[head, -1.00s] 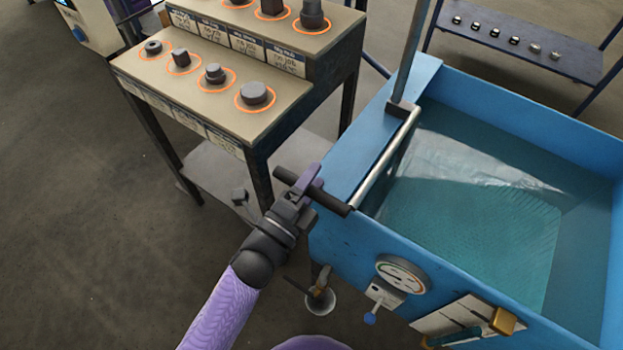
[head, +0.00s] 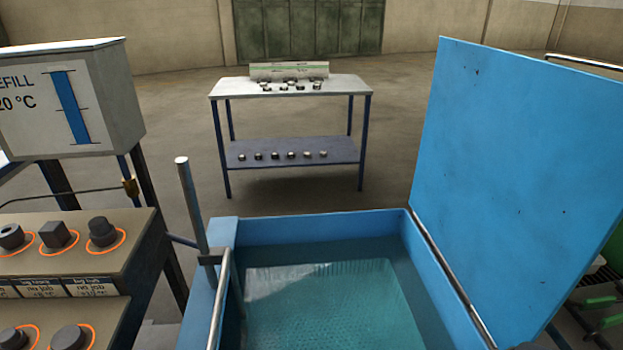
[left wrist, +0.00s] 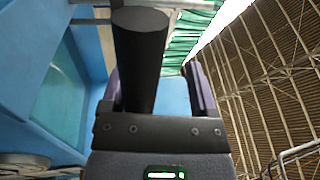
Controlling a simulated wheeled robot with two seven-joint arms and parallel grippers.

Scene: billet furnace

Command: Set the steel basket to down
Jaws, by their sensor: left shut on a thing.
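My left gripper (left wrist: 152,82) shows only in the left wrist view. Its two fingers are shut on a thick black handle (left wrist: 140,60) that stands up between them. The head view looks over the blue tank (head: 310,224), filled with clear teal water. A pale mesh-like sheet (head: 335,315), perhaps the steel basket, shows under the water; its edges are hard to make out. A steel bar (head: 220,300) runs along the tank's left rim, beside an upright steel post (head: 192,210). My right gripper is in neither view.
The tank's big blue lid (head: 515,170) stands open on the right. A stepped stand (head: 75,265) with dark metal parts is at the left, below a gauge box (head: 70,100). A table (head: 290,90) with small parts stands behind, with open floor around it.

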